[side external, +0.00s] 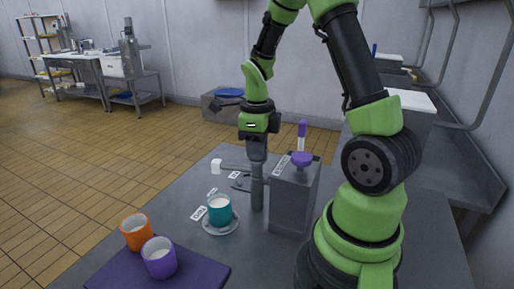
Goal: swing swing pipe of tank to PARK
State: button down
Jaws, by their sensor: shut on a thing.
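The tank (295,200) is a grey box on the table with a purple knob (302,159) and an upright purple-tipped lever (301,131) at its top. The grey swing pipe (236,167) runs level to the left beside the tank and has a white end (216,166). A thick grey upright (257,194) stands below it. My gripper (257,160) points down over this upright and is shut on the swing pipe; its fingers are small here and the exact contact is hard to see. Small white labels lie near the pipe (220,178) and the cup (199,213); I cannot read which is PARK.
A teal cup (219,208) with pale contents stands on a saucer (232,229), close in front of the upright. An orange cup (137,232) and a purple cup (159,257) stand on a purple mat (205,275). The table's left part behind the mat is clear.

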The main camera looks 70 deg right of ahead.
jog(key=shift+m, duration=0.8)
jog(key=c, duration=1.1)
grip_release()
jog(key=shift+r, duration=0.1)
notch_tip(320, 180, up, 10)
jog(key=shift+f, duration=0.1)
